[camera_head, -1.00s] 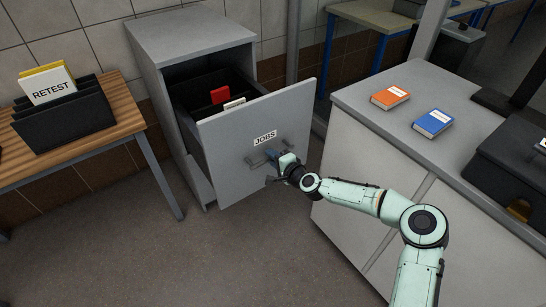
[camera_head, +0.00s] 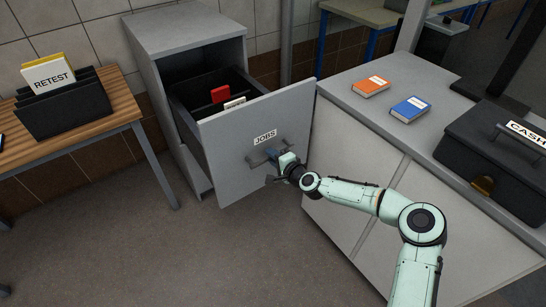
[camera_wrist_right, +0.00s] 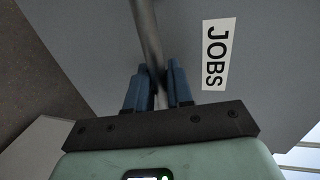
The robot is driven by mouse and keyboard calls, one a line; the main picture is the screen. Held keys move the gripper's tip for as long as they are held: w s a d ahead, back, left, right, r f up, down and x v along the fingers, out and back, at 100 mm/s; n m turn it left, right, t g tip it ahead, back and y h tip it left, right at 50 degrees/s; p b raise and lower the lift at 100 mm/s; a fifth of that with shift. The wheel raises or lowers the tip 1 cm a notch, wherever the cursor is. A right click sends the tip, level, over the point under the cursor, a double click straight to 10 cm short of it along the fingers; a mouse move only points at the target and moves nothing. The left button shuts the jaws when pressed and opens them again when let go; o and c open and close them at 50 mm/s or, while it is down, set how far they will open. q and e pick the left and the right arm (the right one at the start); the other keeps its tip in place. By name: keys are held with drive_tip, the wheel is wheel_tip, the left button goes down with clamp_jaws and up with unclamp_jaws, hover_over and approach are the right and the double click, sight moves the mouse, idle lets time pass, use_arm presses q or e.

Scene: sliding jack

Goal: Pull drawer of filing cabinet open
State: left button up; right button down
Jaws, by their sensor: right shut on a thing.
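The grey filing cabinet (camera_head: 190,38) stands at the back, left of centre. Its drawer (camera_head: 235,160) is pulled well out, and a red tab and a pale tab show inside. The drawer front bears a JOBS label (camera_head: 265,137), which also shows in the right wrist view (camera_wrist_right: 215,55). My right gripper (camera_head: 278,158) is at the drawer's bar handle (camera_head: 256,161). In the right wrist view its blue fingers (camera_wrist_right: 158,82) are shut around the handle bar (camera_wrist_right: 146,30). My left gripper is not in view.
A grey counter (camera_head: 350,105) stands close to the right of the drawer, with an orange book (camera_head: 370,87), a blue book (camera_head: 410,109) and a black cash box (camera_head: 500,150) on it. A wooden table (camera_head: 110,113) with a RETEST file holder (camera_head: 65,105) is at left. Floor in front is clear.

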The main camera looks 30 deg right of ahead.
drive_tip(key=c, duration=1.2)
unclamp_jaws()
drive_tip(key=shift+o, duration=0.2)
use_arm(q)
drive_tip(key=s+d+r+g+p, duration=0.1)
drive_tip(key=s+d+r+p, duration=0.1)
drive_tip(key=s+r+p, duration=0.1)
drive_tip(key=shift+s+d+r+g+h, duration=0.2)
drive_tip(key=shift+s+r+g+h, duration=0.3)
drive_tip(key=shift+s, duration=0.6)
use_arm(e)
drive_tip(key=v, duration=1.3)
drive_tip(key=shift+s+r, duration=0.15)
drive_tip(key=shift+s, duration=0.05)
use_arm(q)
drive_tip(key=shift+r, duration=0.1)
